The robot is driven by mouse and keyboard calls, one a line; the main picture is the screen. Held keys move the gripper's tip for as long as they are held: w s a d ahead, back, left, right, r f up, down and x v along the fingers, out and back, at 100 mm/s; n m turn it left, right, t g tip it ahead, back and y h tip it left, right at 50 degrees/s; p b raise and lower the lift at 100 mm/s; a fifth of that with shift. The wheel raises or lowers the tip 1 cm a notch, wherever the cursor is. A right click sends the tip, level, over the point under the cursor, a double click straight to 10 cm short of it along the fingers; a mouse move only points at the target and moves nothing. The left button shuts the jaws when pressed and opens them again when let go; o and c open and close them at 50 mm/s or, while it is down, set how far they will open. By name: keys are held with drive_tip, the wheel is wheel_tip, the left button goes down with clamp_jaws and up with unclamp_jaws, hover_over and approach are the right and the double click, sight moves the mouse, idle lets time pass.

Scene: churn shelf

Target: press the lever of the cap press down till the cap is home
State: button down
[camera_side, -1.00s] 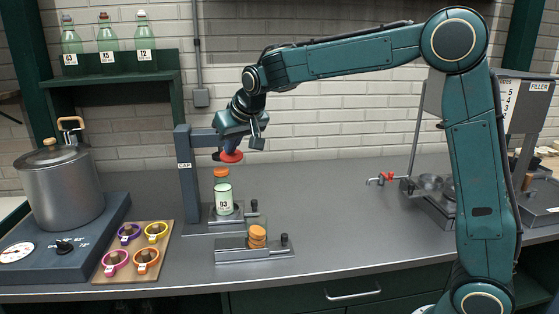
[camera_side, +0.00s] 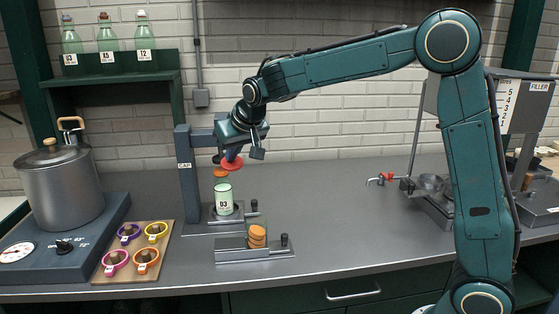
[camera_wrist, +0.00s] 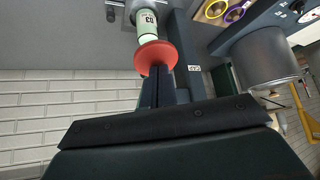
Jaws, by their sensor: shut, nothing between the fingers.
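The cap press (camera_side: 186,185) is a dark column labelled CAP. Its round red lever end (camera_side: 233,164) sticks out at the front, and this red disc (camera_wrist: 152,57) also shows in the wrist view. The green bottle marked 03 (camera_side: 223,201) stands upright on the press base. An orange cap (camera_side: 220,173) is above the bottle's neck, below the press head; the red disc partly covers it. My gripper (camera_side: 231,155) is shut and empty, pointing down at the red disc. Its fingertips (camera_wrist: 158,72) appear to meet the disc; firm contact is hard to tell.
A holder with stacked orange caps (camera_side: 257,243) stands in front of the press. A board with several coloured-ring cups (camera_side: 127,268) and a large pot (camera_side: 60,188) are at left. The filler (camera_side: 520,115) is at right. The counter between press and filler is mostly clear.

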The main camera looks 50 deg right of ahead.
sight(234, 163)
drive_tip(key=shift+f, duration=0.25)
drive_tip(key=shift+w+d+f, duration=0.1)
drive_tip(key=shift+f, duration=0.7)
drive_tip(key=shift+w+d+f, duration=0.15)
drive_tip(key=shift+f, duration=0.55)
idle(0.4)
drive_tip(key=shift+w+d+f, duration=0.1)
drive_tip(key=shift+w+f, duration=0.05)
drive_tip(key=shift+f, duration=0.25)
drive_tip(key=shift+w+d+f, duration=0.1)
drive_tip(key=shift+f, duration=0.4)
